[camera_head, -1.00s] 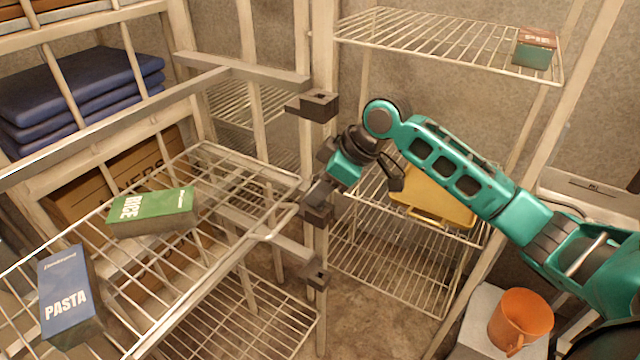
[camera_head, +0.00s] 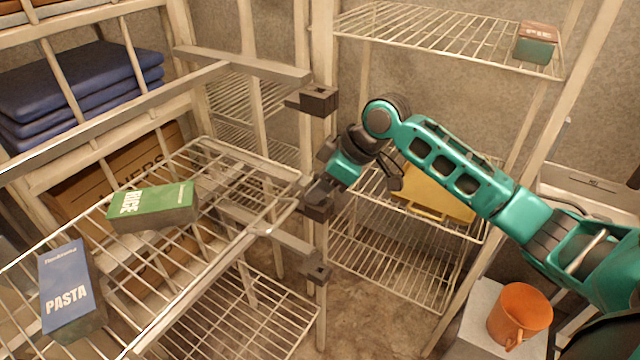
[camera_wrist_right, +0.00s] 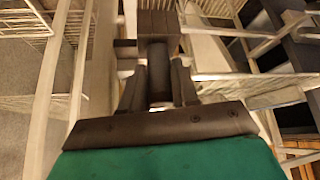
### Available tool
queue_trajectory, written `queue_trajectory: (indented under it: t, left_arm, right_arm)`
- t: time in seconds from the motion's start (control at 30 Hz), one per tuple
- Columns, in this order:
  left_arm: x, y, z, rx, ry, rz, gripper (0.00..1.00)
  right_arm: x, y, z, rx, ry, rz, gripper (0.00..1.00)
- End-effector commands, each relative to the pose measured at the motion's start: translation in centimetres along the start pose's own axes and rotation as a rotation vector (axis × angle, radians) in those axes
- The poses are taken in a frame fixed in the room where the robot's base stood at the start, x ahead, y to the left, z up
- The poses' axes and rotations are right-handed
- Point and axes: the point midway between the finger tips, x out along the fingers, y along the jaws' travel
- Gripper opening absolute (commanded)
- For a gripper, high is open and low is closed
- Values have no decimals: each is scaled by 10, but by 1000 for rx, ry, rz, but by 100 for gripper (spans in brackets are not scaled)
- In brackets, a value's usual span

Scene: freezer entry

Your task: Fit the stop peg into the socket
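My right gripper (camera_head: 318,192) reaches in from the right to the post at mid-picture, beside a dark bracket (camera_head: 317,207). In the right wrist view its two fingers (camera_wrist_right: 160,88) stand close on either side of a dark round peg (camera_wrist_right: 159,68), apparently the stop peg. The peg's far end meets a dark square block (camera_wrist_right: 158,24), perhaps the socket. I cannot tell whether the peg is inside it or only against it. In the head view the gripper hides the peg. My left gripper is not in view.
More dark brackets sit on the post, above (camera_head: 318,100) and below (camera_head: 315,272). A wire shelf on the left holds a green rice box (camera_head: 152,207) and a blue pasta box (camera_head: 68,290). A yellow case (camera_head: 435,195), an orange mug (camera_head: 520,313) and a pie box (camera_head: 536,45) are on the right.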

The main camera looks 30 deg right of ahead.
Motion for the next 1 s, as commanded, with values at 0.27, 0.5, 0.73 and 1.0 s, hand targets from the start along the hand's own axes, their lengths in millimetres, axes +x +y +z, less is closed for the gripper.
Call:
queue_trajectory:
  t: [0.27,0.5,0.73,1.0]
  left_arm:
    - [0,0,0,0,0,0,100]
    - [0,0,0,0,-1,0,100]
    - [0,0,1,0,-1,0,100]
    - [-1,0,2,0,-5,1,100]
  right_arm:
    - [0,0,0,0,0,0,56]
    - [0,0,0,0,0,0,59]
    - [-19,1,0,0,0,3,59]
    - [-79,1,0,-2,-1,5,59]
